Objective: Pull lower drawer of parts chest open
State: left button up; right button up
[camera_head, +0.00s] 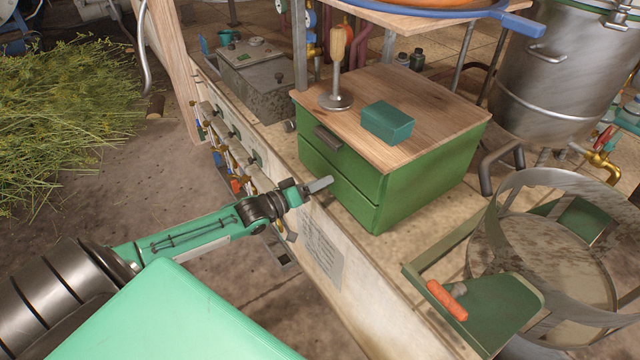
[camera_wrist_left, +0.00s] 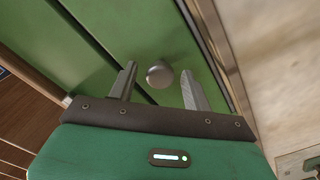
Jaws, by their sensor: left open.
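The parts chest (camera_head: 430,175) is a green box with a wooden top, standing on a pale bench. Its upper drawer (camera_head: 360,168) has a dark pull and looks shut. The lower drawer (camera_head: 352,203) below it also looks shut, flush with the chest front. My left gripper (camera_head: 322,185) is at the lower drawer's front, partly covering it. In the left wrist view, my left gripper (camera_wrist_left: 158,72) is open, with a round grey knob (camera_wrist_left: 160,75) on the green face between its fingers. I cannot tell whether the fingers touch it. My right gripper is not in view.
A teal box (camera_head: 388,122) and a wooden-handled tool (camera_head: 337,70) stand on the chest. Valves and pipes (camera_head: 235,160) line the bench front at left. A metal drum frame (camera_head: 545,245) and a green plate with an orange handle (camera_head: 447,300) are at right.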

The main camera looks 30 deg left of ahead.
pick_arm(q)
jog(key=shift+w+d, duration=0.2)
jog(key=shift+w, duration=0.15)
grip_shut()
jog(key=shift+s+a, duration=0.1)
jog(key=shift+s, duration=0.05)
